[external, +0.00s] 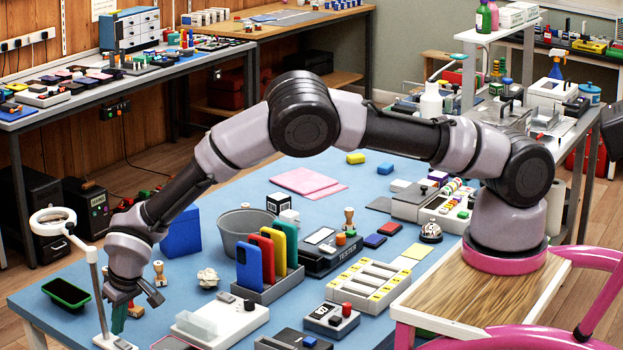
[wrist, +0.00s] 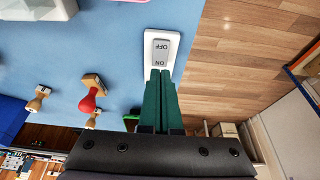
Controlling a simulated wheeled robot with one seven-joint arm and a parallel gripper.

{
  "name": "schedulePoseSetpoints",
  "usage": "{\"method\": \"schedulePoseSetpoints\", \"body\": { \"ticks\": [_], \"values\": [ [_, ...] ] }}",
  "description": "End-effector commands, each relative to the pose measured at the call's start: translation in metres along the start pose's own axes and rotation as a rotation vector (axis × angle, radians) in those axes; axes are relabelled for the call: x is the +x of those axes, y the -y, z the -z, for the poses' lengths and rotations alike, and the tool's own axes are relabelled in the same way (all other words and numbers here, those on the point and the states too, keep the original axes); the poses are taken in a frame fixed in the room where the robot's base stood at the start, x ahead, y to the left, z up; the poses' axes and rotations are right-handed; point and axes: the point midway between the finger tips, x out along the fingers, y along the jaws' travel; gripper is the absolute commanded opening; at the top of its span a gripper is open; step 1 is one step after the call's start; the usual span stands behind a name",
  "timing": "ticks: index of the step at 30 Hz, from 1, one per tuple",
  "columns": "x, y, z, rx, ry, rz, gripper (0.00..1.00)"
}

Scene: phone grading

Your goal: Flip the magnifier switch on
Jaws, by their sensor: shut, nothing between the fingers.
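The magnifier (external: 53,220) stands at the front left corner of the blue table, a white ring on a thin white post. Its white base lies beneath my gripper in the external view. In the wrist view the switch (wrist: 159,51) is a grey rocker on a white plate, marked OFF at its far end and ON at the end by my fingers. My gripper (wrist: 160,73) has dark green fingers, shut together and empty, with the tips at the ON end. It also shows in the external view (external: 118,320), pointing down. I cannot tell whether the tips touch the rocker.
A black and green tray (external: 66,293) lies left of the magnifier post. A white device (external: 219,320) sits right of my gripper, near phones in a rack (external: 268,291). Stamps (wrist: 93,90) stand nearby. The table edge and wooden floor (wrist: 240,60) lie close beside the switch.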

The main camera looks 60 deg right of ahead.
Motion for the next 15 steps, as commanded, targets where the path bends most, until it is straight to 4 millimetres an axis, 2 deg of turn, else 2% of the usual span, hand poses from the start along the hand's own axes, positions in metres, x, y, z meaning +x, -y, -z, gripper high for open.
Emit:
{"method": "schedulePoseSetpoints", "body": {
  "ticks": [3, 6, 15],
  "values": [
    [0.012, -0.001, -0.003, 0.001, 0.001, -0.001, 0.0],
    [0.017, 0.0, -0.003, 0.001, 0.0, 0.0, 0.0],
    [0.018, 0.0, -0.003, 0.001, 0.0, 0.0, 0.0]
  ]
}}
